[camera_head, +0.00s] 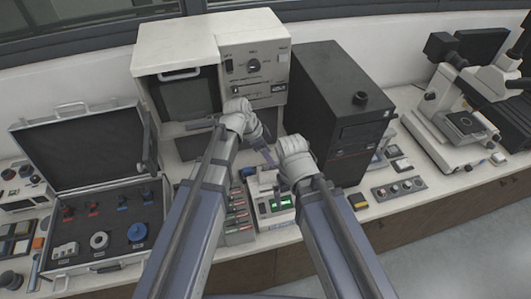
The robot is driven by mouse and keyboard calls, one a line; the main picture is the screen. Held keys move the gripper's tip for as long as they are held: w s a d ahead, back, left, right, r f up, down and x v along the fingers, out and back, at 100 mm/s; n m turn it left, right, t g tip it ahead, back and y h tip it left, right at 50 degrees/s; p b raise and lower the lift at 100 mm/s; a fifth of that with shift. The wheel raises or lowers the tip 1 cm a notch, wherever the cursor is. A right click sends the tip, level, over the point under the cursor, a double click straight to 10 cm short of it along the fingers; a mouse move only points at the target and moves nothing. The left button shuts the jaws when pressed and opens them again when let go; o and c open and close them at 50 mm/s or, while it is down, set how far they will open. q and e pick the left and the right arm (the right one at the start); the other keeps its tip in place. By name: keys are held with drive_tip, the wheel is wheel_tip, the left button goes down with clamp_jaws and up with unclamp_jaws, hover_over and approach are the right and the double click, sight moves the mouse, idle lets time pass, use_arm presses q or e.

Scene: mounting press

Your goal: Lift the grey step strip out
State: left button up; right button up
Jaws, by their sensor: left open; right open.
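I cannot pick out the grey step strip with certainty. A pale stepped-looking piece (65,250) sits in the dark foam of the open case (92,263) at the left; it is too small to tell whether it is the strip. My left gripper (267,154) is in the middle, in front of the white instrument, far to the right of the case. It is open, and I see nothing held in it. My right gripper (278,190) is lower, over the small device with a green display, and partly hidden by its own wrist. It is open.
The case holds a white ring (99,240), red and blue knobs and a blue disc (137,232). A white instrument with a screen (187,97), a black computer tower (340,105) and a microscope (455,125) stand along the bench. The bench is crowded, with little free room.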

use_arm(q)
drive_tip(key=b+x, duration=0.4)
drive_tip(key=x, duration=0.1)
drive_tip(key=shift+f, duration=0.2)
drive_tip(key=shift+c, duration=0.3)
clamp_jaws()
idle(0.4)
idle(1.4)
